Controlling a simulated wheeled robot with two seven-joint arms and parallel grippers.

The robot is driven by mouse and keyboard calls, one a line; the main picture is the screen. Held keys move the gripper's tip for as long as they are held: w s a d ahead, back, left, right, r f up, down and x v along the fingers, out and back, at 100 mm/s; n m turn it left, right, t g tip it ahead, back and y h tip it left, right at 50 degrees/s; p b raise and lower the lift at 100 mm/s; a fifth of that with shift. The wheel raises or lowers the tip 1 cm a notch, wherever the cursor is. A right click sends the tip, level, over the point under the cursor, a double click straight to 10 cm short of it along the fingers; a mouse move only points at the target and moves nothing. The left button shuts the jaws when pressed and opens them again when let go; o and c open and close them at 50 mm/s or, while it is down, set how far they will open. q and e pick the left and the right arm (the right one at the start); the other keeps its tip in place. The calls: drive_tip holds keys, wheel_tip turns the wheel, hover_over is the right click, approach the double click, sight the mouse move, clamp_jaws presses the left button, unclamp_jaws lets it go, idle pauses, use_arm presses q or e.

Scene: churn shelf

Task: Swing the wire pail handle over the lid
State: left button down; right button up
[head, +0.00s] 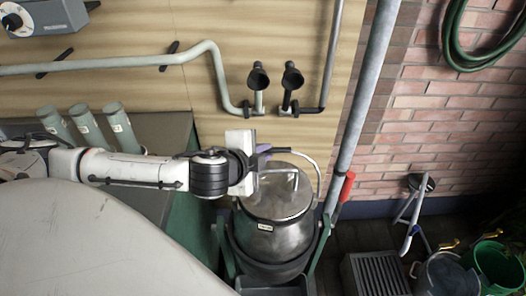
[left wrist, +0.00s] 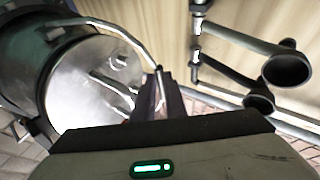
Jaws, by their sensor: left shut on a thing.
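The metal pail (head: 268,238) stands upright in a dark green frame, with its shiny round lid (head: 285,203) on top. A bent bar handle (head: 279,171) stands on the lid. The wire pail handle (head: 310,163) arcs round the wall side of the lid, not across it. My left gripper (head: 258,160) is beside the lid at its left back edge, shut on the wire handle. The left wrist view shows the wire handle (left wrist: 125,35) running to my fingers (left wrist: 162,97), with the lid (left wrist: 85,85) at left. The exact grip point is partly hidden. My right gripper is out of view.
Two dark funnel-like cups (head: 258,78) on pipes project from the wooden wall behind. A grey pipe (head: 362,100) with a red lever (head: 346,187) rises right of the pail. A grated box (head: 377,273) and green bucket (head: 494,264) stand at right.

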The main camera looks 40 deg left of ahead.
use_arm(q)
drive_tip(key=c, duration=1.8)
unclamp_jaws()
